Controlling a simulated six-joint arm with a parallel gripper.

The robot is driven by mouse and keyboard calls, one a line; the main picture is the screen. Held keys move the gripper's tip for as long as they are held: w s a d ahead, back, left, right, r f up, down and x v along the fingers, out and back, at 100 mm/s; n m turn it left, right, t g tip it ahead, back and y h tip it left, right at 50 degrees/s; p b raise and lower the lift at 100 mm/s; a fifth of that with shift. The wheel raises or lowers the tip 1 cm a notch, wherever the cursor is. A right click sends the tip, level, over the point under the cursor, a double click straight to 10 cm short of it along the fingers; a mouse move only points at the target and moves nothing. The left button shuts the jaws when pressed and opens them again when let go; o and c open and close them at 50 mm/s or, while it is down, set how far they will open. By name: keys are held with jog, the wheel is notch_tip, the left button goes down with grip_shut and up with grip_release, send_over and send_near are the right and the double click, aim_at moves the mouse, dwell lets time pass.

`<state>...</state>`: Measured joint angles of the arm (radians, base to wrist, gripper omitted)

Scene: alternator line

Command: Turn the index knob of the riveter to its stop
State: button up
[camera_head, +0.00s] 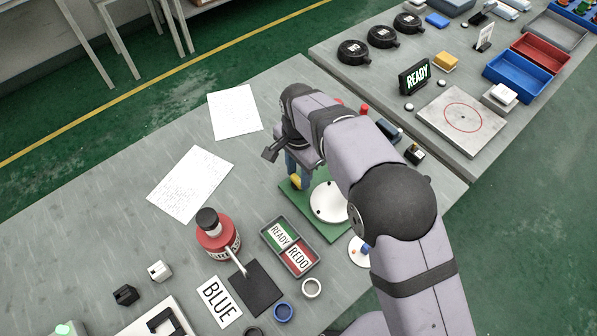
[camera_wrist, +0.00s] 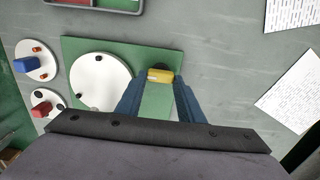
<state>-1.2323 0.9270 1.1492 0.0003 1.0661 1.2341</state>
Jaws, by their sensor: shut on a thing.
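The riveter has a green base plate (camera_head: 334,224) with a white round disc (camera_head: 327,203) on it, partly hidden by my arm in the head view. The yellow index knob (camera_wrist: 160,75) sits near the plate's edge on a dark round seat. It also shows in the head view (camera_head: 296,182). My gripper (camera_wrist: 161,80) points down and is shut on the knob, one blue finger on each side. Any stop mark is hidden or too small to tell.
A tray with READY and REDO cards (camera_head: 289,246) stands in front of the riveter. A red bottle (camera_head: 217,236) and two paper sheets (camera_head: 191,184) lie to the left. Small discs with blue and red parts (camera_wrist: 36,62) sit beside the plate.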

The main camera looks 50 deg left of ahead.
jog(key=shift+r, duration=0.1)
dwell(0.3)
jog(key=o, duration=1.1)
jog(key=shift+c, duration=0.2)
jog(key=shift+r+b, duration=1.15)
jog(key=shift+r, duration=2.5)
